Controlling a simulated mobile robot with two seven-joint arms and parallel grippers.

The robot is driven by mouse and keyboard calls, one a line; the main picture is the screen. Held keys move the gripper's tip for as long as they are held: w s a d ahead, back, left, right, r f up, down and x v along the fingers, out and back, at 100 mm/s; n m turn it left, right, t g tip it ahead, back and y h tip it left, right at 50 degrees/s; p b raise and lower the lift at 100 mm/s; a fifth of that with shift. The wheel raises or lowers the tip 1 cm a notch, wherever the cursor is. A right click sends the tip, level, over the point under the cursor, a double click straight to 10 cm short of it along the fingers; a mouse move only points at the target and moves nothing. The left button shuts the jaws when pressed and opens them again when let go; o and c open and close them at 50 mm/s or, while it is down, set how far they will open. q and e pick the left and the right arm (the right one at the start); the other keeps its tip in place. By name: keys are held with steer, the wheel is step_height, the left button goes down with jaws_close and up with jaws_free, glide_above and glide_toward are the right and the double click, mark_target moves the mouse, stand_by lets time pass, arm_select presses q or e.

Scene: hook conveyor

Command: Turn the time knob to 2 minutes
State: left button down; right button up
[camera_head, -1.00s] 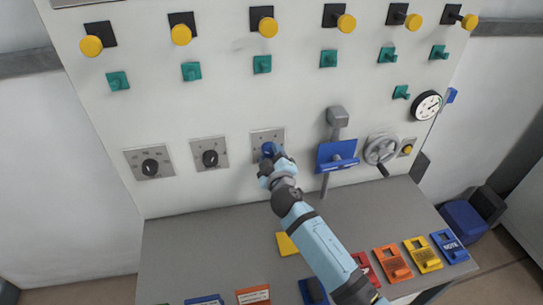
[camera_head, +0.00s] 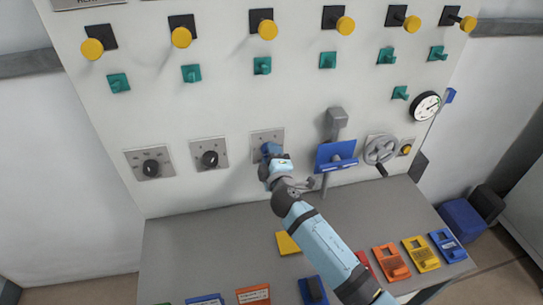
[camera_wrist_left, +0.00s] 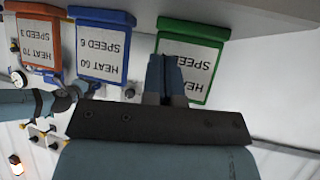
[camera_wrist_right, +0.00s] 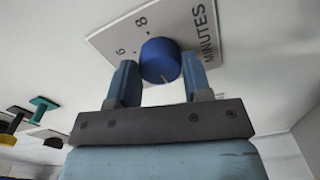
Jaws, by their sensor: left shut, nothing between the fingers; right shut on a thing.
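The time knob (camera_wrist_right: 160,60) is a blue round knob with a short white mark, on a white plate (camera_wrist_right: 125,32) lettered "MINUTES", with 6 and 8 visible beside the knob. In the right wrist view, my right gripper (camera_wrist_right: 160,80) has a finger on each side of the knob and is shut on it. In the head view, my right gripper (camera_head: 270,152) is at the third plate (camera_head: 268,137) and mostly hides the knob. My left gripper (camera_wrist_left: 166,78) shows only in its wrist view, shut and empty, in front of a green-framed sign (camera_wrist_left: 205,65).
Two plates with black knobs (camera_head: 151,167) (camera_head: 209,159) are left of the time knob. A blue holder (camera_head: 328,157) and a grey handwheel (camera_head: 380,149) are to its right. Colored blocks, including an orange one (camera_head: 390,262), lie on the grey table (camera_head: 190,245) below.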

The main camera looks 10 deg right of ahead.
steer(key=shift+w+r, duration=0.1)
steer(key=o, duration=0.9)
arm_select(q)
step_height(320, 180, down, 2)
steer(key=shift+f+b, duration=0.1)
steer(key=shift+b, duration=0.95)
arm_select(e)
steer(key=s, duration=1.3)
steer(key=shift+s, duration=0.4)
